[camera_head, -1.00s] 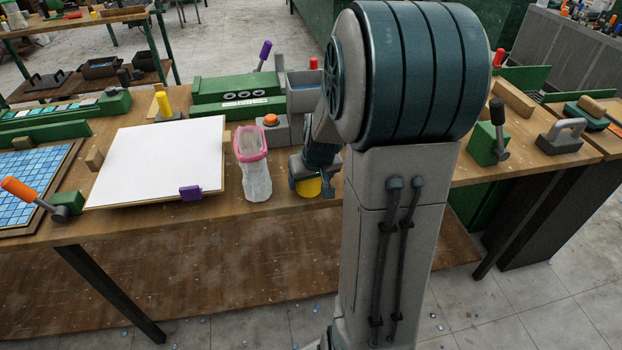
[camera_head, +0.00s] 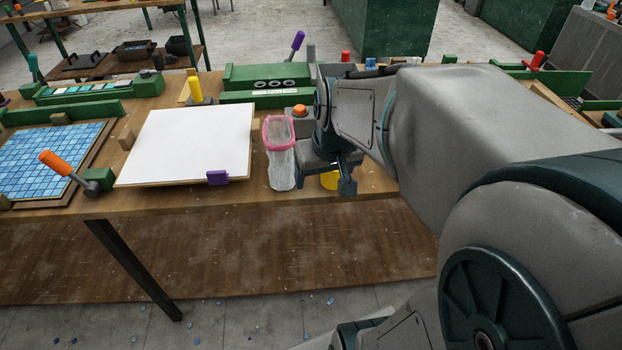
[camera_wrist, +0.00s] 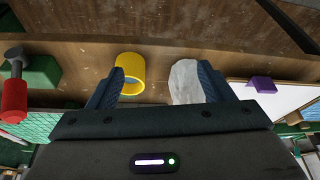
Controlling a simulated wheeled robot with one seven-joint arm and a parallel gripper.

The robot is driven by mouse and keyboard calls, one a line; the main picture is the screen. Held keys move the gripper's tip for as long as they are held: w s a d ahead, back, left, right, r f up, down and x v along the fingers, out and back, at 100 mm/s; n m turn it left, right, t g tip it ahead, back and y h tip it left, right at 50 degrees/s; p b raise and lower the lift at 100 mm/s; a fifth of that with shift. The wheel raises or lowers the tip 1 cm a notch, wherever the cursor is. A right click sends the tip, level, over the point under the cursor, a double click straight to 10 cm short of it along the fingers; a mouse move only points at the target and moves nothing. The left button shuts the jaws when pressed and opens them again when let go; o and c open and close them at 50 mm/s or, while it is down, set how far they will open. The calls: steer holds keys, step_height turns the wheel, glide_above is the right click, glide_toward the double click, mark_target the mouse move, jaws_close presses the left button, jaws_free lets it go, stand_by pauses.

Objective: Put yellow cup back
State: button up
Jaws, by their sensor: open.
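The yellow cup (camera_head: 329,181) stands at the front edge of the wooden workbench, mostly hidden behind my gripper (camera_head: 325,183) in the head view. In the wrist view the yellow cup (camera_wrist: 131,70) shows its open rim and stands just past the left fingertip. My gripper (camera_wrist: 158,75) is open, with its fingers wide apart and nothing held. The cup sits toward the left finger, and I cannot tell whether they touch.
A white board (camera_head: 188,143) with a purple clamp (camera_head: 217,178) lies further left. A grey block with an orange button (camera_head: 299,110) is behind.

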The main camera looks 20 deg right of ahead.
steer(key=s+a+f+g, duration=0.1)
steer(key=s+a, duration=0.4)
steer(key=s, duration=0.3)
steer(key=shift+s+a+n, duration=0.2)
steer(key=shift+a+n, duration=0.1)
steer(key=shift+n, duration=0.1)
stand_by(0.5)
